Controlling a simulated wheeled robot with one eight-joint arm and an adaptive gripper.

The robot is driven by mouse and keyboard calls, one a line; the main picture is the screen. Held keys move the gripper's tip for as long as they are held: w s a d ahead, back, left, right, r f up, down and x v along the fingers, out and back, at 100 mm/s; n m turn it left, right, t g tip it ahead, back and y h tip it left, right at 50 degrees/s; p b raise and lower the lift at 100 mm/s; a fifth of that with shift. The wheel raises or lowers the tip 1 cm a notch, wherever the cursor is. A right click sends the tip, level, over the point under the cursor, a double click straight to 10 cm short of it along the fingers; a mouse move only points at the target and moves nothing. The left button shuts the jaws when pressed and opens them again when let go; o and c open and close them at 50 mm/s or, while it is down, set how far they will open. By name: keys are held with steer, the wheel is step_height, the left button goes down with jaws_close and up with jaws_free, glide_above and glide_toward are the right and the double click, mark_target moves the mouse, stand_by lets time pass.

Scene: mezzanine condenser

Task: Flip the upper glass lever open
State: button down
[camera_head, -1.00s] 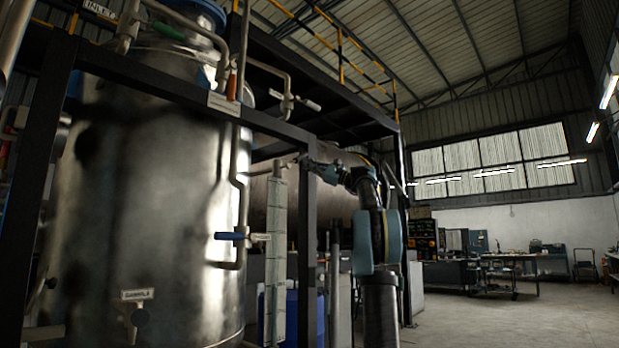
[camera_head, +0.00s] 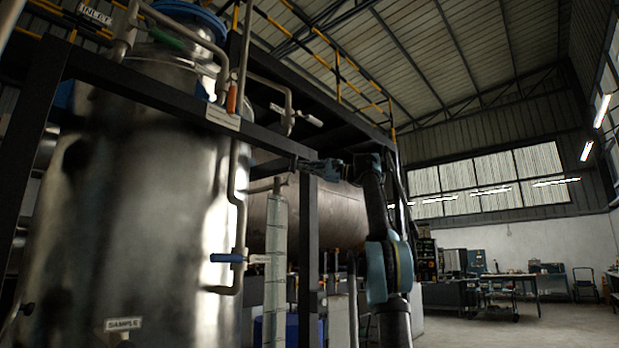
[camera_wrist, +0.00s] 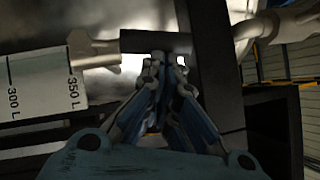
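The sight glass with its pale scale strip (camera_head: 275,262) stands upright to the right of the tank in the head view. Its upper fitting (camera_head: 268,187) is small there. In the wrist view the scale (camera_wrist: 42,86) reads 300 L and 350 L. A dark cylindrical lever handle (camera_wrist: 152,42) lies sideways beside a pale fitting (camera_wrist: 92,52). My gripper (camera_wrist: 167,62) has its fingers drawn close together, tips at the handle's lower edge; firm contact is unclear. My gripper (camera_head: 308,166) also shows beside the black post in the head view.
A steel tank (camera_head: 140,200) fills the left. A blue-handled valve (camera_head: 228,257) sits lower on its side pipe, and a pale-handled valve (camera_head: 310,118) higher up. A black frame post (camera_head: 308,240) stands close to my arm. Open floor (camera_head: 560,325) lies at right.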

steer(key=shift+s+a+r, duration=0.4)
steer(key=shift+a, duration=0.05)
stand_by(0.3)
